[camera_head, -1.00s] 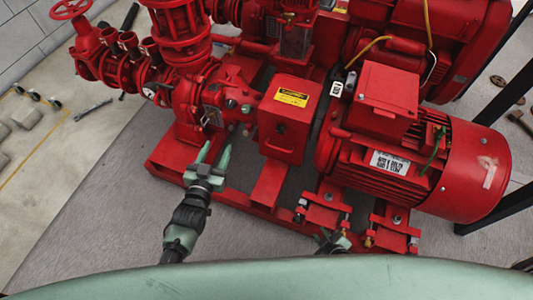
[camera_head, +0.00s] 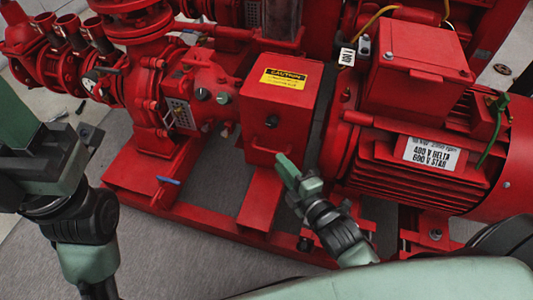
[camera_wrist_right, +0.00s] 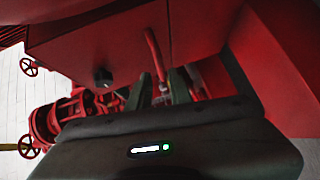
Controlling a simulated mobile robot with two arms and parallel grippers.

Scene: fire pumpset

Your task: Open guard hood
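The guard hood (camera_head: 283,95) is a red box with a yellow caution label, a black knob and a red bar handle (camera_head: 264,153) low on its front; it looks closed. My right gripper (camera_head: 284,165) is at the handle's right end. In the right wrist view its two fingers (camera_wrist_right: 160,88) stand apart, with the red handle (camera_wrist_right: 153,52) showing between or just beyond them; I cannot tell whether they touch it. My left gripper (camera_head: 38,160) is at the left edge, close to the camera and away from the hood; its fingertips are not clearly shown.
The red motor (camera_head: 425,150) with its terminal box stands right of the hood. The red pump casing (camera_head: 150,95) and pipework are to the left. The red base frame (camera_head: 150,180) runs below. Grey floor (camera_head: 170,250) is clear in front.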

